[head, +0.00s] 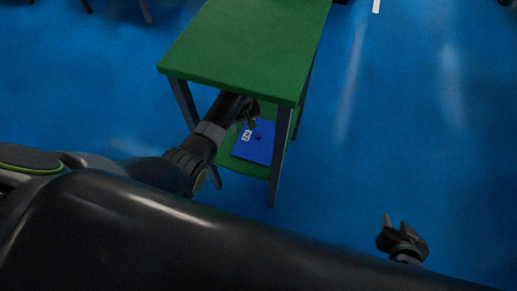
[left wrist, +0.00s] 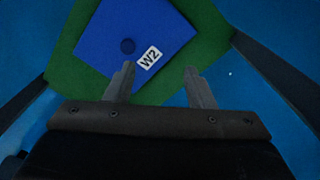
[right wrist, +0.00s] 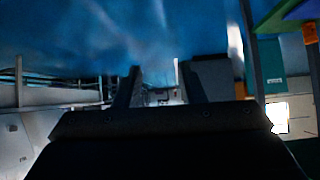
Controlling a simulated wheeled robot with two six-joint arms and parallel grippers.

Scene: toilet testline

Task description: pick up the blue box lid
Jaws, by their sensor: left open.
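The blue box lid (head: 257,147) is a flat blue square on the lower green shelf of the table, under its top. It has a small round dark knob and a white label reading W2, clear in the left wrist view (left wrist: 112,38). My left gripper (head: 250,117) reaches in under the tabletop, close to the lid. In the left wrist view it is open and empty (left wrist: 158,82), with the knob and label ahead of its fingers. My right gripper (head: 393,222) is away from the table over the floor at lower right; its fingers are apart and empty (right wrist: 160,90).
The green tabletop (head: 250,38) is bare and overhangs the shelf. Dark legs frame the lower shelf (left wrist: 212,22), including a front right leg (head: 280,155) close to the lid. The blue floor (head: 420,120) to the right is clear.

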